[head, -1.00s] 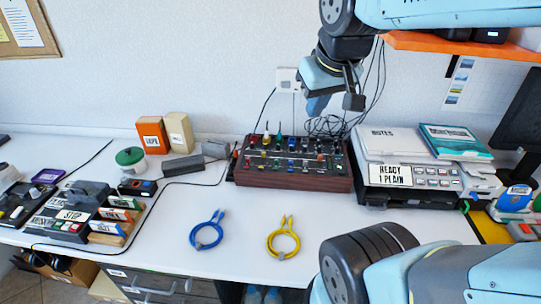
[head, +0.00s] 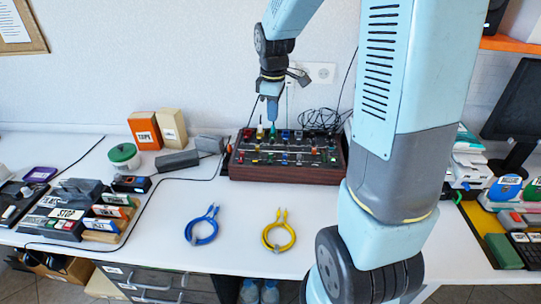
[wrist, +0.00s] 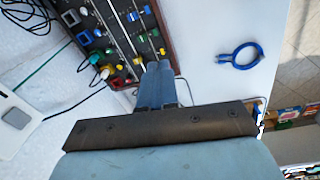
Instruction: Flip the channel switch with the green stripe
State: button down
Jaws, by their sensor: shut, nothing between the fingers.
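The switch panel (head: 285,173) is a dark box with a wood-brown front, standing on the desk near the wall. Its top carries rows of small coloured knobs and switches, also visible in the wrist view (wrist: 117,30). Some knobs look green, but a green stripe on a switch is too small to make out. My gripper (head: 272,121) is shut and empty, pointing down over the panel's back left part. In the wrist view my gripper's closed blue fingertips (wrist: 159,68) overlap the panel's edge and hide part of it. I cannot tell whether they touch a switch.
A blue cable loop (head: 202,228) and a yellow one (head: 279,236) lie in front of the panel. Orange and cream boxes (head: 144,130) and a green-lidded jar (head: 124,156) stand to the left. Black cables (head: 318,119) tangle behind the panel. My arm hides the desk to its right.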

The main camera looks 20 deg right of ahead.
jog(key=n+g, duration=0.1)
jog(key=n, duration=0.1)
send_over(270, 162)
notch_tip(270, 162, down, 5)
notch_tip(270, 162, down, 14)
jog(key=shift+s+a+r, duration=0.1)
dwell(0.3)
